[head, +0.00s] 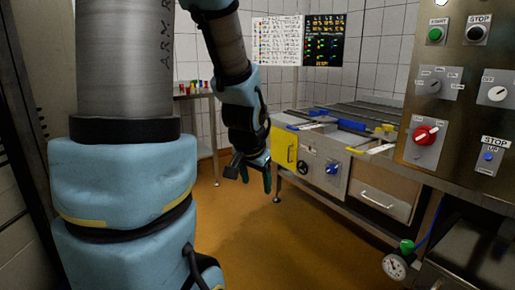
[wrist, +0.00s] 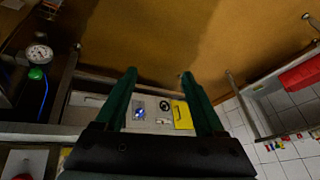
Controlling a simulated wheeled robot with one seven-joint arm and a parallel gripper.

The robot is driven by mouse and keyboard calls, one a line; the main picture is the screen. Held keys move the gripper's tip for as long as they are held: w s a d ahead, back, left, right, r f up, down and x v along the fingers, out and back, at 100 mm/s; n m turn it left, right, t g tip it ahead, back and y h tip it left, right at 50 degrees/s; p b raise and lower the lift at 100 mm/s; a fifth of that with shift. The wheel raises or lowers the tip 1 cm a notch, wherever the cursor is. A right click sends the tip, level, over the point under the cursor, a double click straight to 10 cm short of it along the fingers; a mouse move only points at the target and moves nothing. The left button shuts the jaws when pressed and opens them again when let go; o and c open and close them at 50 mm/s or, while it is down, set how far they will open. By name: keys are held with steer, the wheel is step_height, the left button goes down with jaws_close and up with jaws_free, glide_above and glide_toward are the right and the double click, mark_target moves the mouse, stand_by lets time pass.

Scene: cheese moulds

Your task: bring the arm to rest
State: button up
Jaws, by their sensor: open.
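My gripper (head: 255,176) hangs from my arm near the middle of the head view, above the orange floor and apart from the machine. Its two green fingers also show in the wrist view (wrist: 160,90). They stand wide apart with nothing between them. My blue and grey arm links fill the left of the head view.
A steel machine (head: 375,199) with a yellow panel (head: 284,148) stands right of my gripper. A control cabinet (head: 455,130) with buttons is at the right, with a pressure gauge (head: 395,266) below. A side table (head: 195,96) is at the back. The orange floor (head: 270,235) is clear.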

steer(key=s+a+f+n+g+y, duration=0.1)
steer(key=s+a+f+n+g, duration=0.2)
steer(key=s+a+n, duration=0.45)
step_height(320, 180, up, 16)
steer(key=s+d+m+p, duration=0.1)
steer(key=m+p, duration=0.1)
steer(key=p, duration=1.4)
steer(key=shift+s+g, duration=0.2)
steer(key=shift+g, duration=0.1)
steer(key=shift+d, duration=0.1)
